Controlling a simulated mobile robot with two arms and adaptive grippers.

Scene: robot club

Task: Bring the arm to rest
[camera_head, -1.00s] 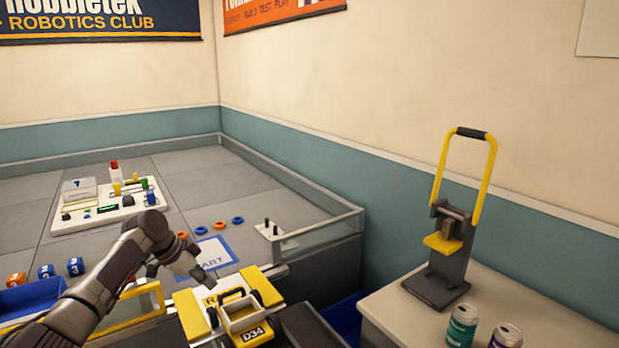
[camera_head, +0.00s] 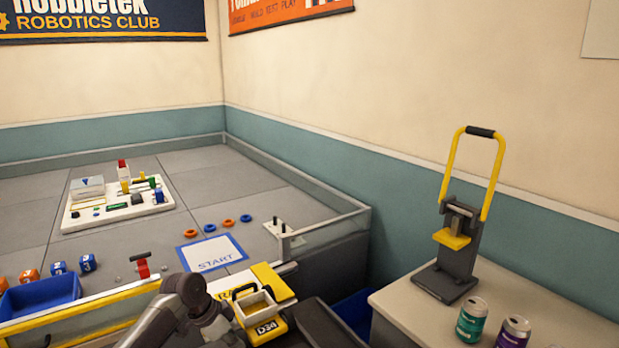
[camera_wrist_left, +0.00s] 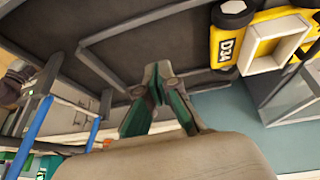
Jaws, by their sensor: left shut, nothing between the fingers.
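My left arm (camera_head: 185,300) comes in at the bottom of the head view, folded low in front of the arena edge. Its fingertips are hard to make out there. In the left wrist view my left gripper (camera_wrist_left: 155,83) has its fingers together with nothing between them. It is apart from the yellow D34 unit (camera_head: 262,316), which also shows at the top right of the wrist view (camera_wrist_left: 226,42). My right gripper is not in view.
The grey arena holds a START mat (camera_head: 212,253), several rings and a white parts board (camera_head: 115,205). A blue tray (camera_head: 40,297) and numbered cubes sit at left. A can crusher (camera_head: 455,240) and two cans (camera_head: 472,318) stand on the right bench (camera_head: 405,305).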

